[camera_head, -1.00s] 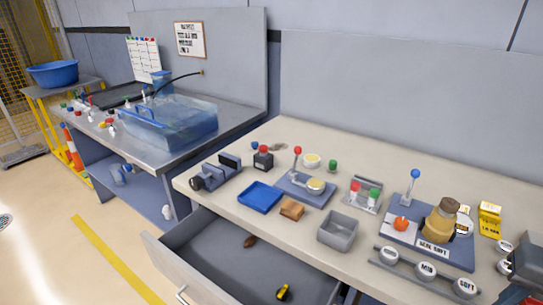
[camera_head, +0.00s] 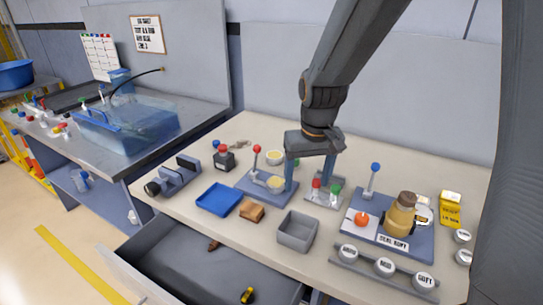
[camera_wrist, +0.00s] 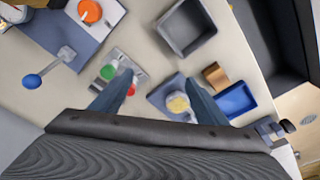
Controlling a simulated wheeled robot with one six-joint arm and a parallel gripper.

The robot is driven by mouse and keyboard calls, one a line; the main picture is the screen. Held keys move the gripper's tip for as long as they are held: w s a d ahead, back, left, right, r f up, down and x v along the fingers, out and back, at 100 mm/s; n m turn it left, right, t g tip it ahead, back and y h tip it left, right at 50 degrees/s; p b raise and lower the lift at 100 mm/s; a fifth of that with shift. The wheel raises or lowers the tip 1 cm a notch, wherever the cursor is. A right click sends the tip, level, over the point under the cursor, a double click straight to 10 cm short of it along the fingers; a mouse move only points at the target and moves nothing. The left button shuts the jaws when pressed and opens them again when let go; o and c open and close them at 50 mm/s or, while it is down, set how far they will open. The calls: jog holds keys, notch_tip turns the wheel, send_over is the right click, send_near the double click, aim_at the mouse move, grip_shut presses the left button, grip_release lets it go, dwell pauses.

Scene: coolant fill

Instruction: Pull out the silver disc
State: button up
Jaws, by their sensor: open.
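A silver-rimmed round piece with a cream top (camera_head: 275,183) sits on a blue-grey plate (camera_head: 250,190) beside a red-knobbed lever (camera_head: 256,155). It also shows in the wrist view (camera_wrist: 178,104). I cannot tell whether this is the silver disc. My gripper (camera_head: 308,183) is open and empty above the bench, fingers pointing down. In the head view its left finger is beside the plate and its right finger near the holder with red and green caps (camera_head: 325,193). In the wrist view (camera_wrist: 159,88) the round piece appears near the right finger, partly behind it.
A blue tray (camera_head: 219,198), a tan block (camera_head: 252,211) and a grey open bin (camera_head: 297,232) stand in front. Labelled round pieces sit in a rail (camera_head: 384,266). A blue-knobbed lever (camera_head: 375,168) stands on the right fixture. The drawer (camera_head: 195,272) below is open.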

jog(key=n, duration=0.1)
send_near(276, 182)
jog(key=shift+s+d+f, duration=0.25)
jog(key=shift+s, duration=0.05)
jog(key=shift+w+a+f+p, duration=0.1)
jog(key=shift+w+a+p, duration=0.15)
jog(key=shift+w+p, duration=0.05)
jog(key=shift+w+f+p, duration=0.2)
jog(key=shift+f+p, duration=0.15)
jog(key=shift+f, duration=0.9)
jog(key=shift+w+f+p, duration=0.2)
jog(key=shift+f+p, duration=0.1)
jog(key=shift+f, duration=0.9)
jog(key=shift+w+f+p, duration=0.2)
jog(key=shift+f+p, duration=0.15)
jog(key=shift+f, duration=0.9)
jog(key=shift+c, duration=0.3)
jog(key=c, duration=1.1)
jog(key=o, duration=0.3)
jog(key=shift+a, duration=0.1)
jog(key=shift+c, duration=0.4)
jog(key=shift+r+p, duration=0.3)
jog(key=shift+r, duration=0.1)
jog(key=shift+r+p, duration=1.4)
jog(key=shift+r, duration=0.75)
